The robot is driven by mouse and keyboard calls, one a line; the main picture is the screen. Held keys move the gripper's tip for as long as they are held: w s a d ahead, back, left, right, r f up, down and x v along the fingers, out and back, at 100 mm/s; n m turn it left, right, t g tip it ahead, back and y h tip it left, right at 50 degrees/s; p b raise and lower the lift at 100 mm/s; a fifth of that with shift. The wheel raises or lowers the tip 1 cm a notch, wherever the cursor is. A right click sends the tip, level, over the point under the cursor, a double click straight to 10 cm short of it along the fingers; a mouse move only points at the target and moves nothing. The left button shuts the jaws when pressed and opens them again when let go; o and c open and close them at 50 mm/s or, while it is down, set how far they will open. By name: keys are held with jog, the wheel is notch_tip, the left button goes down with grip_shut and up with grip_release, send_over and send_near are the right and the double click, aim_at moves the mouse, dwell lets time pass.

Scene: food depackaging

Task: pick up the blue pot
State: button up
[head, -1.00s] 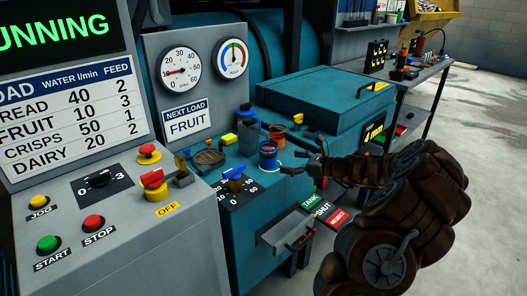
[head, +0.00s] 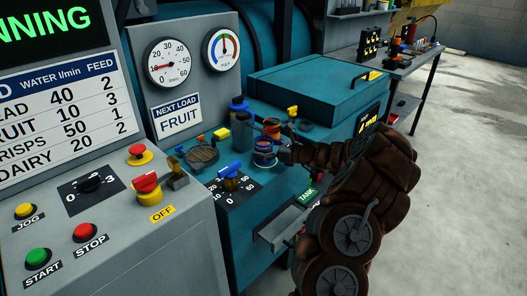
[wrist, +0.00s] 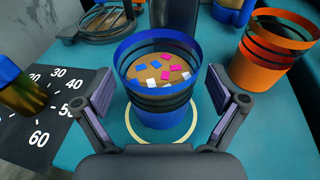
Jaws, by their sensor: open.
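The blue pot (wrist: 162,114) stands upright on the teal surface inside a pale ring, in the middle of the wrist view. It has dark bands and holds brown stuff with pink, blue and white bits. My gripper (wrist: 160,98) is open, with one finger on each side of the pot and a gap visible on both sides. In the head view the blue pot (head: 264,146) is small and my gripper (head: 277,150) is at its right side, partly covering it.
An orange pot (wrist: 272,50) stands close behind to the right. A dial with a blue knob (head: 231,174) is in front on the left. A round mesh lid (head: 202,155) lies left of the pot. A teal box (head: 318,90) stands behind.

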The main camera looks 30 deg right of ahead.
jog(key=shift+w+a, duration=0.1)
jog(key=shift+w, duration=0.1)
jog(key=shift+c, duration=0.4)
jog(key=c, duration=1.3)
